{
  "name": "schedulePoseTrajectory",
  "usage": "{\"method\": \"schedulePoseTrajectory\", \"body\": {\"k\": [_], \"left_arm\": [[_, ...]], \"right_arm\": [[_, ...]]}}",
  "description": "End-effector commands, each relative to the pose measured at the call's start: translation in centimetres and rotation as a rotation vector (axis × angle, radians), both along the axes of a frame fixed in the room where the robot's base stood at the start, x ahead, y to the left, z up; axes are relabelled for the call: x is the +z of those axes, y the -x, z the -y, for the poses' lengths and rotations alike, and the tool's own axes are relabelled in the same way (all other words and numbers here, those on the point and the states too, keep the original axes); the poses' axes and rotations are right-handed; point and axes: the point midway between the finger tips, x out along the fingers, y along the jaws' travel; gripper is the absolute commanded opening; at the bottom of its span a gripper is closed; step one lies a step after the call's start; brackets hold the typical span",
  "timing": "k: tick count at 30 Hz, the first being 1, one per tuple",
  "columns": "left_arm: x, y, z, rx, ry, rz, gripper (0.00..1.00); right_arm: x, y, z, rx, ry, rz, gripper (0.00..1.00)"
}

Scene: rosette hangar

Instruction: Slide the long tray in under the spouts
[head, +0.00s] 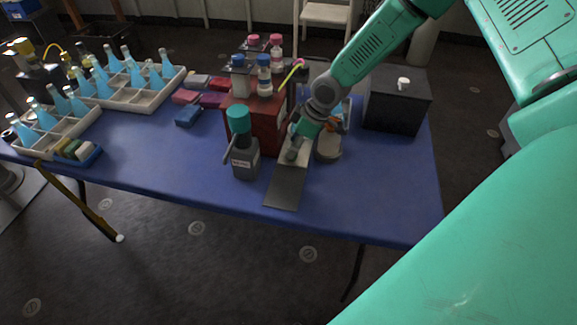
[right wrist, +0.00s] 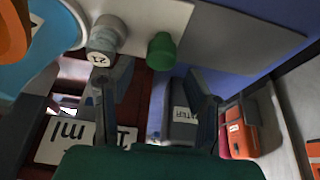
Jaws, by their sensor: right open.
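The long tray (head: 286,187) is a narrow grey strip on the blue table, in front of the red box (head: 263,125). Its near end points to the table's front edge; my right gripper covers part of its far end. My right gripper (head: 294,150) is low over that far part. In the right wrist view the gripper (right wrist: 150,78) has its two fingers apart, with nothing seen between them. A pale flat surface (right wrist: 235,40) lies beyond them, with a grey round part (right wrist: 106,36) and a green one (right wrist: 161,51). I cannot clearly make out the spouts. My left gripper is not in view.
A grey bottle with a teal cap (head: 244,160) stands left of the tray. A black box (head: 397,100) stands at the right. Crates of blue bottles (head: 128,95) fill the left. The front right of the table is clear.

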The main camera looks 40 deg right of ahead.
Motion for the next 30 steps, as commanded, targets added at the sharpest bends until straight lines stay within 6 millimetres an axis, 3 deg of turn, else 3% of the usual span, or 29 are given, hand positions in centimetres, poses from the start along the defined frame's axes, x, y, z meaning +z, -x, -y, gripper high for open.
{"method": "schedulePoseTrajectory", "body": {"k": [18,30], "left_arm": [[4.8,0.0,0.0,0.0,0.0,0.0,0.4],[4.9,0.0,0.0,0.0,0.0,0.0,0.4]], "right_arm": [[5.3,0.0,0.1,0.001,0.0,0.0,0.45],[5.5,0.0,0.0,0.0,0.0,-0.001,0.45]]}}
